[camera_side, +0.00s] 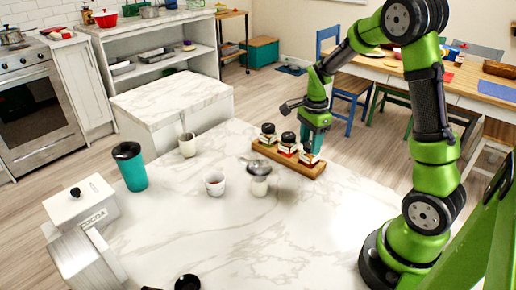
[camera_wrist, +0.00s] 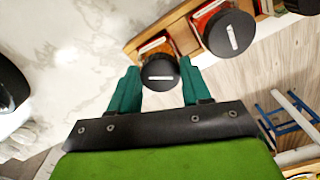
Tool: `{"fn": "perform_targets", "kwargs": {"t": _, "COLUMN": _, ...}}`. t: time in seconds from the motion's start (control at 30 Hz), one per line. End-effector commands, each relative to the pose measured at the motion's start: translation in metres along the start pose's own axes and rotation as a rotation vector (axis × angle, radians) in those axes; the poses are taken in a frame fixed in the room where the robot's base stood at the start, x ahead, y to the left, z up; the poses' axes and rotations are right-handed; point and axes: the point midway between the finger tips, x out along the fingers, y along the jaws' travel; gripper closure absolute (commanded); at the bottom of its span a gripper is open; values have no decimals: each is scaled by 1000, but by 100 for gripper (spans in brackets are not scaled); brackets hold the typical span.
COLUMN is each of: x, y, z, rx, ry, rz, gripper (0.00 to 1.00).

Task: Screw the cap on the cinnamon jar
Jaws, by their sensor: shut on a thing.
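A wooden rack (camera_side: 284,165) holds three small jars with black caps on the marble counter. My gripper (camera_side: 315,144) reaches down at the rack's near right end. Its teal fingers are closed on the black cap (camera_wrist: 160,72) of the end jar (camera_side: 308,158), one finger on each side in the wrist view (camera_wrist: 160,85). The cap sits over the jar; whether it is threaded on cannot be seen. The middle jar (camera_side: 287,150) and far jar (camera_side: 268,140) stand beside it, capped. Labels are too small to read, so I cannot tell which is cinnamon.
A cup with a metal top (camera_side: 258,180), a small white cup (camera_side: 215,184) and a beige cup (camera_side: 187,146) stand left of the rack. A teal tumbler (camera_side: 132,170) and white box (camera_side: 80,202) are farther left. The counter's front middle is largely clear.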

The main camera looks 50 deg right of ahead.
Motion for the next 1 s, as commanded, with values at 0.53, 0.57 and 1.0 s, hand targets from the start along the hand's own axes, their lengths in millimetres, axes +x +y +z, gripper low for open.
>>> {"fn": "perform_targets", "kwargs": {"t": 0.53, "x": 0, "y": -1, "z": 0, "rx": 96, "ry": 1, "rz": -1, "gripper": 23}}
{"fn": "perform_targets", "kwargs": {"t": 0.57, "x": 0, "y": -1, "z": 0, "rx": 96, "ry": 0, "rz": -1, "gripper": 23}}
{"fn": "perform_targets", "kwargs": {"t": 1.0, "x": -19, "y": -2, "z": 0, "rx": 92, "ry": 0, "rz": -6, "gripper": 23}}
